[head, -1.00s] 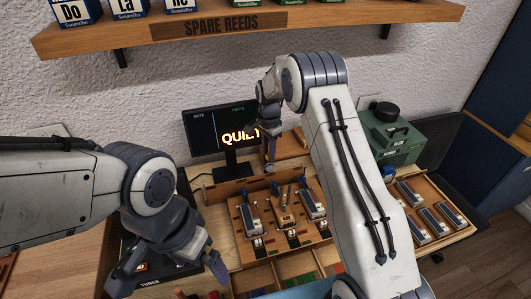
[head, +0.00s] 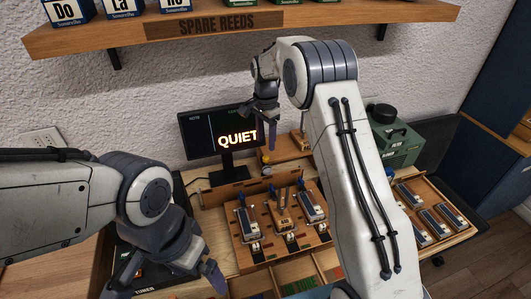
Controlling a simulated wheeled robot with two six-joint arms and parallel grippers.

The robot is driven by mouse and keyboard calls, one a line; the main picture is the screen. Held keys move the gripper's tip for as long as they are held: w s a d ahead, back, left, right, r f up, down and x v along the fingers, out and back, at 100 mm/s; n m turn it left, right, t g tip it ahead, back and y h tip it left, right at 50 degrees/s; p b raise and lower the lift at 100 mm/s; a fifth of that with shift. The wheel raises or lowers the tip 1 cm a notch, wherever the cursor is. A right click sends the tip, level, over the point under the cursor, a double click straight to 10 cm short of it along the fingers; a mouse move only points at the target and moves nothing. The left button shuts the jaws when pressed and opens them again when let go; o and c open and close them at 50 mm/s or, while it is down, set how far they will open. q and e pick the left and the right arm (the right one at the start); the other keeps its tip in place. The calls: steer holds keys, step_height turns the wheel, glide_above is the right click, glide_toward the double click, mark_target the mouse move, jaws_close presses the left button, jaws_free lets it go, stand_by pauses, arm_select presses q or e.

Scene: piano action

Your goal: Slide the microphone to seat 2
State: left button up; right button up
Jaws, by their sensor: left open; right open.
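The wooden action stand (head: 265,261) sits on the bench with a grey-topped unit at its left (head: 246,222), another at its right (head: 312,206), and a wooden block with upright posts (head: 283,212) between them. Behind it is a low wooden base (head: 292,149) with a small upright piece (head: 303,132); I cannot tell whether this is the microphone. My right gripper (head: 268,137) is open, pointing down above the left end of this base, in front of the screen's right edge. My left gripper (head: 168,280) is open and empty at the lower left, over the dark tuner.
A black screen (head: 218,135) reading "QUIET" stands behind the stand. A tray of similar units (head: 430,222) and a green case (head: 398,145) are at the right. Compartments (head: 300,272) lie in front. A shelf (head: 370,22) hangs above.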

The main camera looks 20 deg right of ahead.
step_height(320, 180, up, 4)
steer(key=shift+f, duration=0.1)
stand_by(0.4)
